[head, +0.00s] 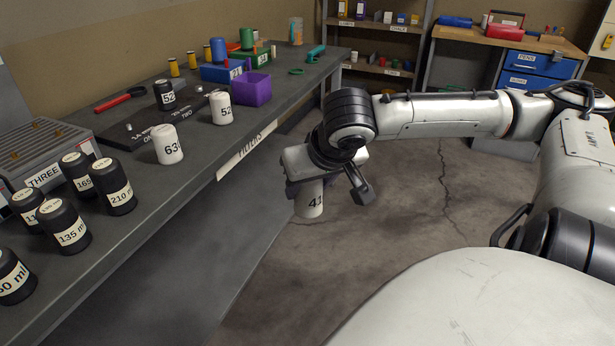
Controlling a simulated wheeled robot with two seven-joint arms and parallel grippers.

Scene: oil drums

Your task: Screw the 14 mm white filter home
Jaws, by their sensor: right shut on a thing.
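My right gripper (330,188) is shut on a white filter (309,203) whose label begins "41". It holds the filter upright in the air, off the bench's front edge and above the floor. A dark plate (128,137) marked "ONE" and "TWO", with partly legible size text, lies on the bench. A white filter marked "63" (168,150) stands at its front edge. Another white filter marked "52" (221,110) stands to the right. A black filter marked "52" (164,92) stands near the plate's back. I cannot read a thread size on the held filter. My left gripper is out of view.
Several black filters, among them "210 ml" (113,192) and "135 ml" (64,230), crowd the bench's near left. A grey block marked "THREE" (45,160) is behind them. A purple bin (251,91) and blue bin (222,72) stand farther right. The near right benchtop is bare.

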